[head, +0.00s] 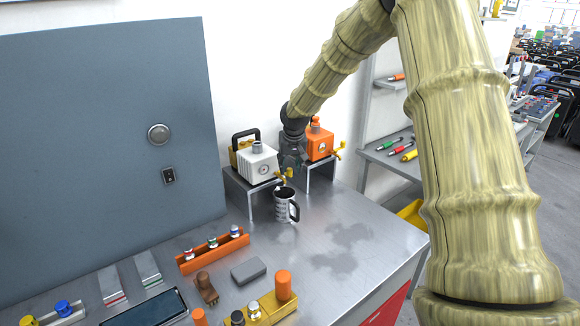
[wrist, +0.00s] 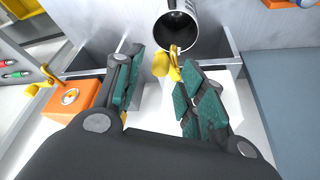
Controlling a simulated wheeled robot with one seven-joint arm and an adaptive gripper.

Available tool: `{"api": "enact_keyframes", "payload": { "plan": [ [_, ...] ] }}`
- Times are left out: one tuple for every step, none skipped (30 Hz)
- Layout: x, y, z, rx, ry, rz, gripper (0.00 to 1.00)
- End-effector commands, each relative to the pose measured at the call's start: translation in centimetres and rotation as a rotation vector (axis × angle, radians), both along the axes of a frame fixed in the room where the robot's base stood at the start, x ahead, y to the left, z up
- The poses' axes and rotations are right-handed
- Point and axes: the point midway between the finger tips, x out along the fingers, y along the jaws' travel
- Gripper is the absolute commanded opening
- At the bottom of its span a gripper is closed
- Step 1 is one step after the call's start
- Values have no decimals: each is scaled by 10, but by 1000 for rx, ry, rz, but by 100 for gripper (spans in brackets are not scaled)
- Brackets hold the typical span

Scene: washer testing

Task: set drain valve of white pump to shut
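The white pump (head: 258,164) stands on a metal stand at the back of the bench. Its body shows in the wrist view as a white patch (wrist: 232,82), largely hidden by a finger. Its yellow drain valve (wrist: 174,66) points out over the mug; the valve also shows in the head view (head: 284,176). My gripper (wrist: 160,68) is open, with its green-padded fingers apart and the valve between their tips, closer to the right finger. I cannot tell whether that finger touches it. In the head view my gripper (head: 292,158) is between the two pumps.
An orange pump (head: 320,143) with its own yellow valve (head: 338,151) stands on a second stand to the right. A black-and-silver mug (head: 283,207) stands below the white pump's valve. An orange rack (head: 214,251) and small parts occupy the bench front. The bench's right side is clear.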

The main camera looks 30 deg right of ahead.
Motion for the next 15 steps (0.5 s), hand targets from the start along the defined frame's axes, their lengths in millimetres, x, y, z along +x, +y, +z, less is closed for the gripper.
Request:
{"api": "enact_keyframes", "payload": {
  "plan": [
    [2, -1, -4, 0, 2, 1, 40],
    [3, -2, -7, -1, 1, 1, 40],
    [4, -2, -9, -1, 2, 1, 40],
    [5, -2, -12, -1, 2, 1, 40],
    [6, -3, -14, -1, 1, 1, 40],
    [6, -3, -16, -1, 1, 1, 40],
    [7, -3, -18, 0, 1, 0, 40],
    [7, -3, -19, 0, 0, 0, 40],
    [8, -3, -20, 0, 0, 0, 40],
    [8, -3, -20, 0, 0, 0, 40],
    [8, -3, -21, 0, 0, 0, 40],
    [9, -4, -22, 0, 0, 0, 40],
    [9, -4, -22, 0, 0, 0, 40],
    [9, -3, -22, 0, 0, 0, 40],
    [9, -3, -22, 0, 0, 0, 40]
  ]
}}
